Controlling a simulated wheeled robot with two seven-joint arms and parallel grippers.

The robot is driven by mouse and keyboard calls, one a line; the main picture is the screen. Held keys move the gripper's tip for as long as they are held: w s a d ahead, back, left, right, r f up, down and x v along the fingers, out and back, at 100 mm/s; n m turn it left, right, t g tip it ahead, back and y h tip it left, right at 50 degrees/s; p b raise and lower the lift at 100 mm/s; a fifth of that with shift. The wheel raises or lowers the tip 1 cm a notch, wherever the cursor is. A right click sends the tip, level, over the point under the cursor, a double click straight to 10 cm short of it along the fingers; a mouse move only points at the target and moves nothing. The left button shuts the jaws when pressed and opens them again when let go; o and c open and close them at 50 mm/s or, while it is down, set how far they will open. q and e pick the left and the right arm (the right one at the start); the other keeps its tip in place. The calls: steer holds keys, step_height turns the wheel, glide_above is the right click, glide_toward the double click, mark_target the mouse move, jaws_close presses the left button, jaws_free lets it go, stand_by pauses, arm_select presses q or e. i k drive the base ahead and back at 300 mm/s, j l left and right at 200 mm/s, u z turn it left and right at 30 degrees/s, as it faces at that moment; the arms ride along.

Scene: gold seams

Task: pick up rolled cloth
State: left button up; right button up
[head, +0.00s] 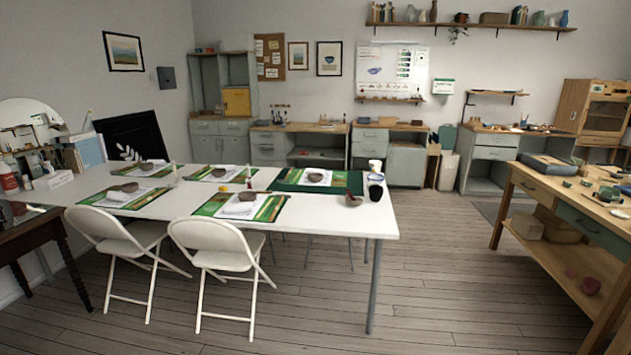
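I cannot clearly pick out a rolled cloth from here. Neither of my grippers shows in the head view.
Two white folding chairs (215,240) stand at the table's near side. Bowls, cups and several mats cover the tabletop. A wooden workbench (512,190) stands at right with a blue-grey box (548,166) on it. Plank floor (430,270) between table and bench is clear.

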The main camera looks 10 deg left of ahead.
mark_target(308, 171)
steer(key=i+l+z, duration=0.4)
steer(key=i, duration=0.55)
steer(key=i+l+z, duration=0.15)
steer(key=i+z, duration=0.2)
steer(key=i, duration=0.6)
steer(key=i+j+z, duration=0.15)
steer(key=i+z, duration=0.25)
steer(key=i, duration=0.55)
steer(key=i+j+u, duration=0.1)
steer(key=i+u, duration=0.15)
steer(key=i, duration=0.25)
steer(key=i+u, duration=0.3)
steer(key=i, duration=0.25)
steer(key=i+l+u, duration=0.1)
steer(key=i+u, duration=0.15)
steer(key=i, duration=0.3)
steer(key=i+l+u, duration=0.3)
steer(key=i, duration=0.2)
steer(key=i+u, duration=0.15)
steer(key=i, duration=0.65)
steer(key=i+u, duration=0.1)
steer(key=i, duration=0.65)
steer(key=i+l+u, duration=0.15)
steer(key=i, duration=0.65)
steer(key=i+u, duration=0.6)
steer(key=u, duration=0.2)
steer(key=i+u, duration=0.4)
steer(key=i+l+u, duration=0.2)
steer(key=u, duration=0.2)
